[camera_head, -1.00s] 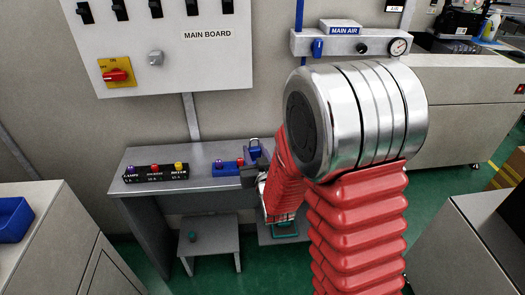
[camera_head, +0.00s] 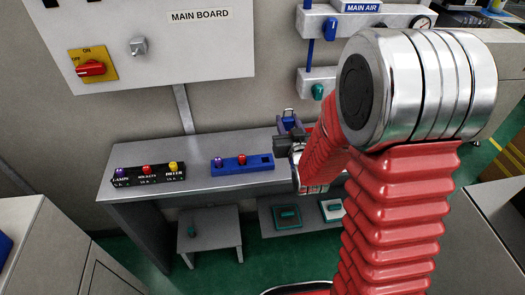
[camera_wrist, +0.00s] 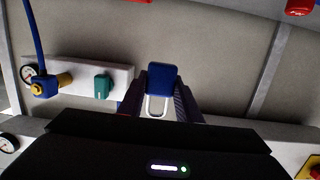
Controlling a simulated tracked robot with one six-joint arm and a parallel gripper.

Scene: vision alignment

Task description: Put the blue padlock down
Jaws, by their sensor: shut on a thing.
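The blue padlock (camera_head: 288,122) with its silver shackle is held by my gripper (camera_head: 289,139) above the back right part of the grey bench (camera_head: 232,184). In the wrist view the padlock (camera_wrist: 162,80) sits between the two dark fingers of my gripper (camera_wrist: 160,102), its blue body beyond the fingertips and its shackle toward the camera. My gripper is shut on it. Whether the padlock touches the bench top cannot be told.
A black block (camera_head: 149,175) with purple, red and yellow knobs and a blue block (camera_head: 242,163) with purple and red knobs stand on the bench, left of my gripper. A wall panel with a green valve handle (camera_head: 318,91) is behind. Bare bench top lies in front of the blocks.

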